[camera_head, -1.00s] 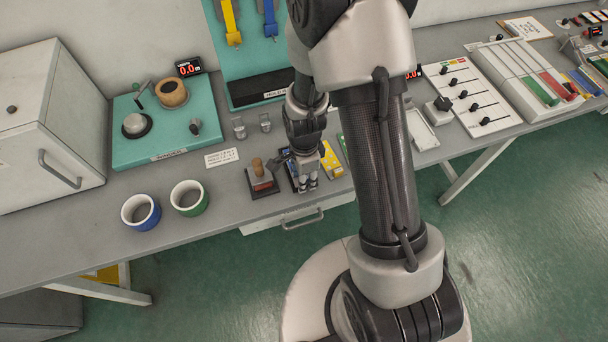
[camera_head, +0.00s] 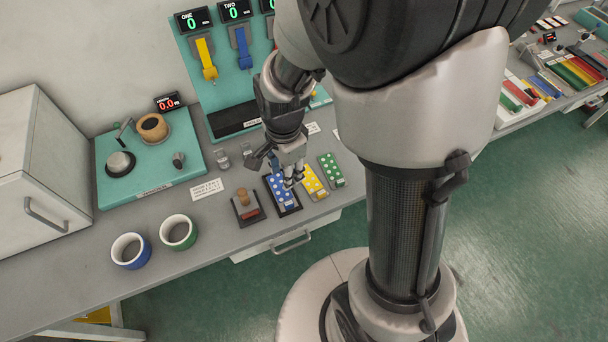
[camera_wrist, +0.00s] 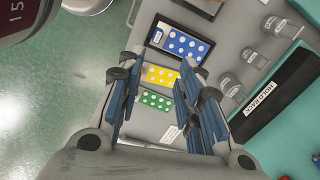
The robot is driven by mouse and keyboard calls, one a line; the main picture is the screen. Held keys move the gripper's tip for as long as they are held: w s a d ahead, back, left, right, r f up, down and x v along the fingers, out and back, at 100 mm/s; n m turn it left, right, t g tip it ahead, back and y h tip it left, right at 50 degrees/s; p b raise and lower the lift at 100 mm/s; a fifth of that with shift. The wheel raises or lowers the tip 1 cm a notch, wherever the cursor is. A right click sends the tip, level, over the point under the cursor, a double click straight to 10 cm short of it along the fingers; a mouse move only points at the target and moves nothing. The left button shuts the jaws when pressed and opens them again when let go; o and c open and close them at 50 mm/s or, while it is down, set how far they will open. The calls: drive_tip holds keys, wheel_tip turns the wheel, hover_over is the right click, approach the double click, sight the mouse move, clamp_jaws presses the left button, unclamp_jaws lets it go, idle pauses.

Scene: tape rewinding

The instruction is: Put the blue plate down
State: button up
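The blue plate (camera_head: 281,193), with white dots, lies in a dark holder on the bench, just right of the wooden-handled stamp. The wrist view shows the same blue plate (camera_wrist: 180,43) flat in the dark holder, beyond my fingertips. My gripper (camera_head: 293,181) is just above the plate and hides part of it in the head view. In the wrist view my gripper (camera_wrist: 162,68) has its two fingers spread apart with nothing between them.
A yellow plate (camera_head: 313,181) and a green plate (camera_head: 331,170) lie to the right. The stamp (camera_head: 245,202) stands on a dark base to the left. A blue cup (camera_head: 131,250) and a green cup (camera_head: 178,232) stand further left near the front edge.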

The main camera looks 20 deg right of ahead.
drive_tip(key=s+r+n+t, duration=0.4)
drive_tip(key=s+r+n, duration=1)
drive_tip(key=r, duration=0.5)
drive_tip(key=shift+s+n, duration=0.35)
drive_tip(key=shift+n, duration=0.55)
drive_tip(key=shift+f, duration=0.1)
wheel_tip(320, 180, down, 4)
drive_tip(key=b, duration=0.3)
drive_tip(key=shift+r+b, duration=0.2)
drive_tip(key=shift+b, duration=0.15)
